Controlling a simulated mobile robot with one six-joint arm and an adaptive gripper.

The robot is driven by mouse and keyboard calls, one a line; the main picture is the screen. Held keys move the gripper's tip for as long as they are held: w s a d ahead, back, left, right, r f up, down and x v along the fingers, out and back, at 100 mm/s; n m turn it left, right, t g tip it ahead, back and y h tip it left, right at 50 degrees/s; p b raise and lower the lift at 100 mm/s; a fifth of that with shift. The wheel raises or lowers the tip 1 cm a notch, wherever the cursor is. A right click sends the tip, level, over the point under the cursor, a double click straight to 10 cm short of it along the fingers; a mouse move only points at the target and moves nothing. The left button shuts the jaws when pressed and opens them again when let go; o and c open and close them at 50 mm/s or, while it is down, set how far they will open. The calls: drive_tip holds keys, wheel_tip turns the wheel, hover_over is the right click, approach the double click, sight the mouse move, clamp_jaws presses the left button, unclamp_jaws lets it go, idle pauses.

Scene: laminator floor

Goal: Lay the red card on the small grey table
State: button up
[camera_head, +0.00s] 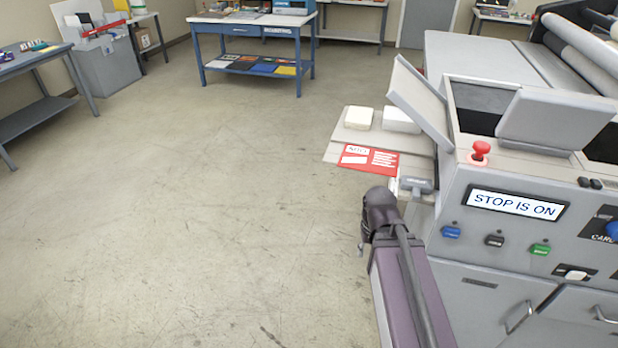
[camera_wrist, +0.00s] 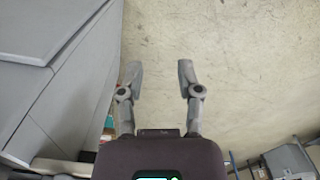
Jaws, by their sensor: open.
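The red card (camera_head: 383,162), with white print, lies flat at the front of a small light grey surface (camera_head: 338,147) beside the big grey machine. I cannot tell whether this surface is a separate table or a shelf of the machine. My gripper (camera_wrist: 159,70) is open and empty in the wrist view, with bare floor beyond its fingers. In the head view my arm stands just in front of the card, and my gripper's fingers cannot be made out. The card is not visible in the wrist view.
Two whitish blocks (camera_head: 359,118) (camera_head: 401,120) sit behind the card. The grey machine (camera_head: 480,240) fills the right; its display reads "STOP IS ON", and a red button (camera_head: 480,151) stands on top. A blue workbench (camera_head: 262,30) is at the back. The floor (camera_head: 200,200) at left is clear.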

drive_tip(key=shift+a, duration=0.15)
drive_tip(key=n+t+h+b, duration=0.4)
drive_tip(key=t+h+b, duration=0.2)
drive_tip(key=h+b, duration=0.95)
approach(351, 168)
drive_tip(key=shift+h, duration=0.75)
drive_tip(key=a, duration=0.1)
drive_tip(key=s+a+p, duration=0.1)
drive_tip(key=a+f, duration=0.1)
drive_tip(key=a, duration=0.1)
drive_tip(key=shift+s+a+f+p, duration=0.1)
drive_tip(key=shift+s+p, duration=0.1)
drive_tip(key=shift+p, duration=0.15)
drive_tip(key=x, duration=1.3)
drive_tip(key=shift+w+d, duration=0.25)
drive_tip(key=shift+d, duration=0.1)
